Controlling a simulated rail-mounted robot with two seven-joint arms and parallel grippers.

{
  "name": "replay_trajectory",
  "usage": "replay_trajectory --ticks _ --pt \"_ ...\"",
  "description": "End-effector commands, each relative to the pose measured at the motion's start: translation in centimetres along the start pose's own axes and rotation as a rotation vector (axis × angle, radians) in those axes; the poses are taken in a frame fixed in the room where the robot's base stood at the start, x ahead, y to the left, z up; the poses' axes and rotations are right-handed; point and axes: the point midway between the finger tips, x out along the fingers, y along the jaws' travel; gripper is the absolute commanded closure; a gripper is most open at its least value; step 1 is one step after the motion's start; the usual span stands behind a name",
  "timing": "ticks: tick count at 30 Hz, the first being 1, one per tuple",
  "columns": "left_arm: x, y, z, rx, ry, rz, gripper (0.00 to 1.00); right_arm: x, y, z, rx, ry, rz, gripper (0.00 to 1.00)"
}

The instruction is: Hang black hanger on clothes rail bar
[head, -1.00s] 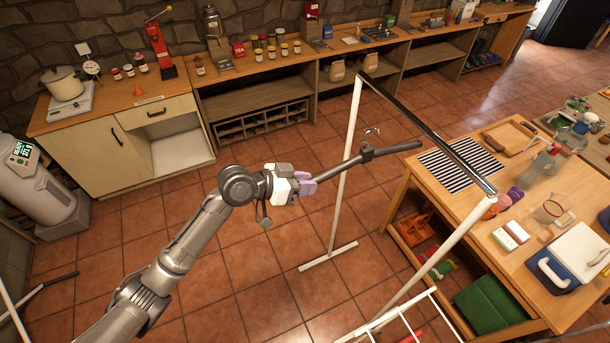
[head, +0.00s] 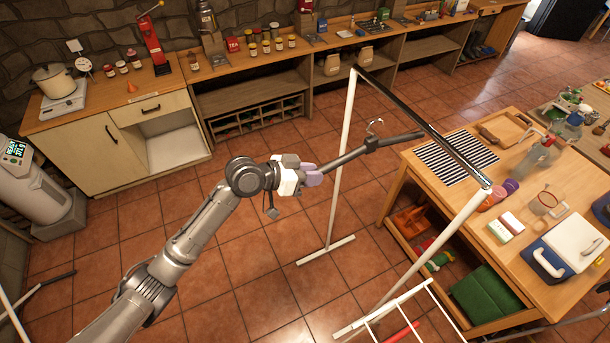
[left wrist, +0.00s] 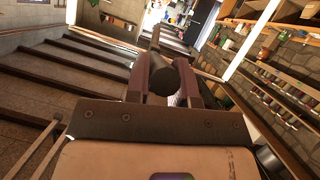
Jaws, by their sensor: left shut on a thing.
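The black hanger (head: 352,153) is held by one end in my left gripper (head: 312,174), which is shut on it. Its other arm points right, toward the clothes rail bar. Its metal hook (head: 375,126) points up, close to the left of the bar in the picture. The clothes rail bar (head: 427,128) is a shiny dark tube on white uprights. I cannot tell whether the hook touches the bar. In the left wrist view the hanger's dark end (left wrist: 158,75) sits between the purple fingers. My right gripper is not in view.
A wooden table (head: 420,180) with a striped mat, cups and a blue cooler (head: 560,250) stands right of the rail. A low white rack (head: 400,315) is at the front. Counters with jars line the back wall.

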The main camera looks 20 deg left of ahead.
Motion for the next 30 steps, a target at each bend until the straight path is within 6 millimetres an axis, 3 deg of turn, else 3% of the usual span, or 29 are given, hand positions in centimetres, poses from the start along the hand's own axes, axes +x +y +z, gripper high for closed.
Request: replay_trajectory --ticks 30 --pt "5.5 -0.3 -2.1 0.001 0.002 0.0 1.0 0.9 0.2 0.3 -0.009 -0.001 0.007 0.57"
